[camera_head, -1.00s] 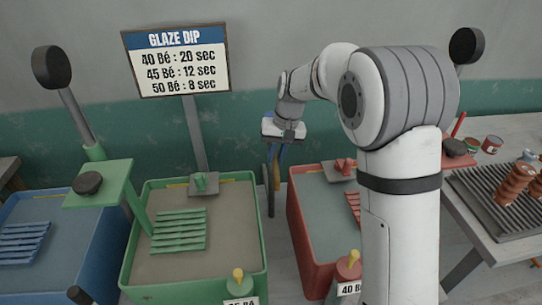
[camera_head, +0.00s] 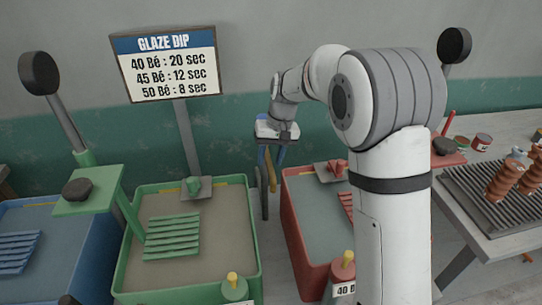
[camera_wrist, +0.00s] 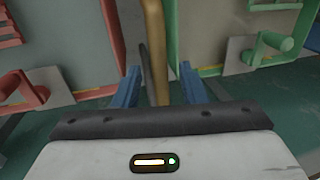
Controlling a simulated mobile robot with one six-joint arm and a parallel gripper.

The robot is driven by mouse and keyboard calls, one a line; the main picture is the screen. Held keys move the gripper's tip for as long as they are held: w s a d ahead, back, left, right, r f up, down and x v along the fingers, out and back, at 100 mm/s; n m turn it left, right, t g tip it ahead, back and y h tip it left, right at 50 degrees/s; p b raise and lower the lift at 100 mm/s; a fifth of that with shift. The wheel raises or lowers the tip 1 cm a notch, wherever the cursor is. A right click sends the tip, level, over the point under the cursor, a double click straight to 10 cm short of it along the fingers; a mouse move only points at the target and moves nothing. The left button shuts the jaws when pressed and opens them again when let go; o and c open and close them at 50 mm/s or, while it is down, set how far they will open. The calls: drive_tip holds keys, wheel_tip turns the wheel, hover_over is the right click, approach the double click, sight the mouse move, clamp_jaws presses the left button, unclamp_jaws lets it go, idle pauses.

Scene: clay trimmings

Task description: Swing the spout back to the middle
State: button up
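A brass-coloured bar, which looks like the spout (camera_head: 272,182), hangs in the gap between the green tank (camera_head: 252,225) and the red tank (camera_head: 287,215). It also shows in the wrist view as the brass bar (camera_wrist: 155,45), running down between my fingers. My gripper (camera_head: 270,160) points down with its blue fingers above this gap. In the wrist view my gripper (camera_wrist: 159,78) is open, one finger on each side of the bar, with space showing on both sides. The bar's near end is hidden behind my gripper body.
A dark upright post (camera_head: 264,200) stands close beside the brass bar. A glaze sign (camera_head: 167,62) stands behind the green tank. A blue tank (camera_head: 75,250) is at the left. A table (camera_head: 515,245) with a ribbed rack (camera_head: 470,205) and pots is at the right.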

wheel_tip(320, 180, up, 8)
drive_tip(key=d+b, duration=0.1)
drive_tip(key=shift+w+d+f, duration=0.15)
drive_tip(key=shift+w+d, duration=0.05)
drive_tip(key=shift+d, duration=0.05)
idle(0.4)
